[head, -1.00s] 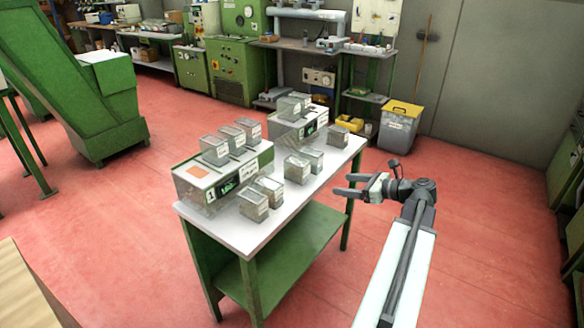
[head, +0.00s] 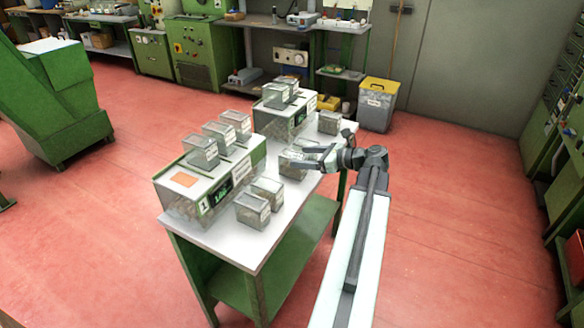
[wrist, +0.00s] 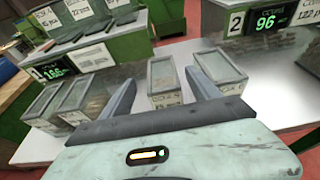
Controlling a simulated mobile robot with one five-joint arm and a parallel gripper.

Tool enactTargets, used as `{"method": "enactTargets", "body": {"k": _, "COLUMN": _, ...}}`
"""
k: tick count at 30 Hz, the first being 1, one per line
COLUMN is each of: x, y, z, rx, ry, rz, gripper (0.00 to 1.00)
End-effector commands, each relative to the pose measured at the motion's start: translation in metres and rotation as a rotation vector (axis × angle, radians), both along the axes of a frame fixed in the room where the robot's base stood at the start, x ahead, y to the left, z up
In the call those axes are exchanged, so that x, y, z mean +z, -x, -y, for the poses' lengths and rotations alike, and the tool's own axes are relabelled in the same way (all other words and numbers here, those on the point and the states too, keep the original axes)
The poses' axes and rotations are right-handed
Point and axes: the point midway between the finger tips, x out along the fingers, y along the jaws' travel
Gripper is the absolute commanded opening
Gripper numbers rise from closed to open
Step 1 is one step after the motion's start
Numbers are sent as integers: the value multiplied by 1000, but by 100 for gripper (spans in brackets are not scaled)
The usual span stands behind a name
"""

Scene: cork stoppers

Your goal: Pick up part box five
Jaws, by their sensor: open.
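Several small grey lidded boxes with white labels stand on the white-topped table; I cannot read which label is five. My gripper (head: 303,156) is open, over the table's right side, overlapping a pair of these boxes in the head view. In the wrist view one grey box (wrist: 164,80) shows between the two fingers, and its neighbour (wrist: 222,70) is partly behind the right finger. Both look clear of the fingers. In the head view the nearer box of the pair (head: 291,170) is partly hidden by my gripper.
A scale-like unit marked 1 (head: 180,206) stands at the table's left, carrying several boxes on top. A second unit (head: 274,120) stands at the far end with boxes on it. Two boxes (head: 252,211) (head: 268,190) stand near the front. Red floor is free at the right.

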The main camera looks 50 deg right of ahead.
Motion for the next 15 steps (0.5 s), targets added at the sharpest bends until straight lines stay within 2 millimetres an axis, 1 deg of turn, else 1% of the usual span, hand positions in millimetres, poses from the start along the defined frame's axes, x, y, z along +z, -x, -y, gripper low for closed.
{"method": "enactTargets", "body": {"k": 3, "x": -2, "y": 0, "z": 3, "rx": -6, "ry": 0, "rz": 0, "gripper": 71}}
{"method": "enactTargets", "body": {"k": 5, "x": -6, "y": -3, "z": 3, "rx": -7, "ry": 0, "rz": 0, "gripper": 71}}
{"method": "enactTargets", "body": {"k": 9, "x": -18, "y": -22, "z": 0, "rx": -10, "ry": 0, "rz": 0, "gripper": 71}}
{"method": "enactTargets", "body": {"k": 12, "x": -21, "y": -37, "z": -3, "rx": -12, "ry": -1, "rz": 0, "gripper": 71}}
{"method": "enactTargets", "body": {"k": 15, "x": -21, "y": -41, "z": -4, "rx": -14, "ry": -1, "rz": 0, "gripper": 71}}
